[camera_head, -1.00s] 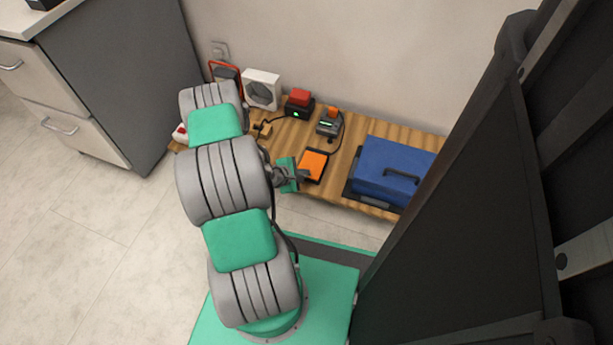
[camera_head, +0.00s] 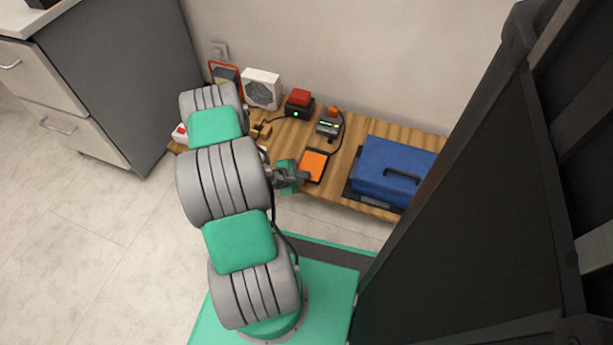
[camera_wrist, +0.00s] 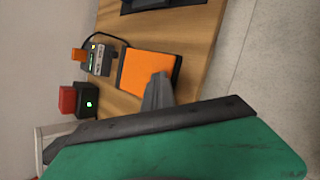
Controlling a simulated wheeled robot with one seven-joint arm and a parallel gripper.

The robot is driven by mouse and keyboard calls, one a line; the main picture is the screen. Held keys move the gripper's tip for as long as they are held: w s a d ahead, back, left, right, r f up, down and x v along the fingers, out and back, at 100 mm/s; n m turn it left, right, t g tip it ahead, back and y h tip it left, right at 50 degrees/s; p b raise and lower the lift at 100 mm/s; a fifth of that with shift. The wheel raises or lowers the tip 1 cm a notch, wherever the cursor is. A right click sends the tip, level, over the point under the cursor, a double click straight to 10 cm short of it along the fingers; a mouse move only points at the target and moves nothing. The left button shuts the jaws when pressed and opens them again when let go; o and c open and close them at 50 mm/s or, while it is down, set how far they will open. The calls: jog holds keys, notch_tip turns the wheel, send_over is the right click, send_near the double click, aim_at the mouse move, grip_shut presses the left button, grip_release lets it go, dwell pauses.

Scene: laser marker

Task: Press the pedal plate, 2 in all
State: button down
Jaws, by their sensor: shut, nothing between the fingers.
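The pedal plate (camera_head: 313,165) is an orange plate on a dark base, lying on the low wooden bench. It also shows in the wrist view (camera_wrist: 147,73). My gripper (camera_head: 303,177) is at the plate's near left edge in the head view. In the wrist view my shut, empty fingers (camera_wrist: 160,80) overlap the plate's lower right part. I cannot tell whether the fingertips touch the plate. A small device with an orange top and a lit display (camera_head: 329,124) stands behind the plate, with a black cable running from it.
A blue toolbox (camera_head: 395,170) stands right of the plate. A red-topped black box with a green light (camera_head: 299,103) and a white fan-like box (camera_head: 262,89) stand at the back by the wall. A grey drawer cabinet (camera_head: 120,80) is at the left.

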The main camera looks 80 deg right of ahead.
dwell(0.4)
jog(key=shift+r+p, duration=1.15)
jog(key=shift+r, duration=0.15)
jog(key=shift+r, duration=0.1)
notch_tip(320, 180, up, 5)
jog(key=p, duration=0.4)
dwell(1.8)
